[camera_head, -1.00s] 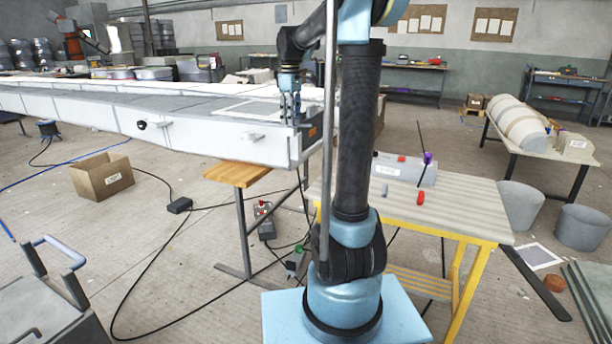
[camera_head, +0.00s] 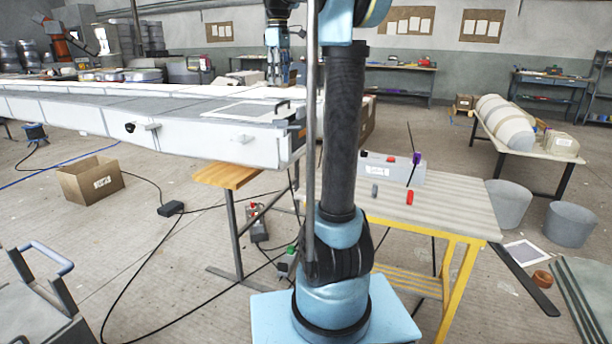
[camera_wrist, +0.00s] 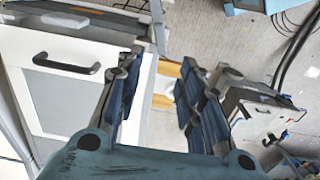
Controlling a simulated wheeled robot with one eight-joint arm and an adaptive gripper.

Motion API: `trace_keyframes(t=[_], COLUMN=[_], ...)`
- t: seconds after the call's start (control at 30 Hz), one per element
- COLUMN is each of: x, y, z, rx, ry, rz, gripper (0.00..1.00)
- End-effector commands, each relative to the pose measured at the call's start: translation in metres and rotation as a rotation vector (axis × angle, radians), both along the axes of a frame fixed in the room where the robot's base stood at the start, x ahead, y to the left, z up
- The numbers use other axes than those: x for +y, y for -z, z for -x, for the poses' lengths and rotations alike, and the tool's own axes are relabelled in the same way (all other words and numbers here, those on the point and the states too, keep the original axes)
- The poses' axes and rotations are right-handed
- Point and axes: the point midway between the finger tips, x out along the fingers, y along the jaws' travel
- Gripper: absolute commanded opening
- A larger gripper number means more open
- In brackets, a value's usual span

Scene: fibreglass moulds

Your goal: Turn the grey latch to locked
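The long white mould (camera_head: 200,142) runs in from the left in the head view. A small light grey lever (camera_head: 243,138) sits on its side face, and a black knob with a grey bar (camera_head: 152,126) is further left. I cannot tell for sure which is the grey latch, or its lock state. A dark handle (camera_head: 283,106) stands on the mould's top near its right end; a dark handle on a white panel also shows in the wrist view (camera_wrist: 67,66). My gripper (camera_head: 277,80) is above the mould's right end. Its fingers are apart and empty in the wrist view (camera_wrist: 160,78).
A striped table (camera_head: 455,208) with yellow legs stands right of my arm, with a red piece (camera_head: 410,198) and a grey piece (camera_head: 375,190) on it. A cardboard box (camera_head: 90,181) and cables lie on the floor. A wooden-topped stand (camera_head: 226,177) is under the mould's end.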

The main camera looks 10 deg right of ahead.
Motion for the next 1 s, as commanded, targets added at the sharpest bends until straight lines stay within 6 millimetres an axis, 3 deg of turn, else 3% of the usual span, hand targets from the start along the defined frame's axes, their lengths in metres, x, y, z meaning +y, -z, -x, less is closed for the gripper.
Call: trace_keyframes(t=[0.2, 1.0], x=[0.001, -0.013], y=[-0.031, 0.038], z=[0.0, 0.092], rx=[0.0, -0.049], ry=[-0.001, 0.228], rz=[0.0, -0.007], gripper=[0.35, 0.35])
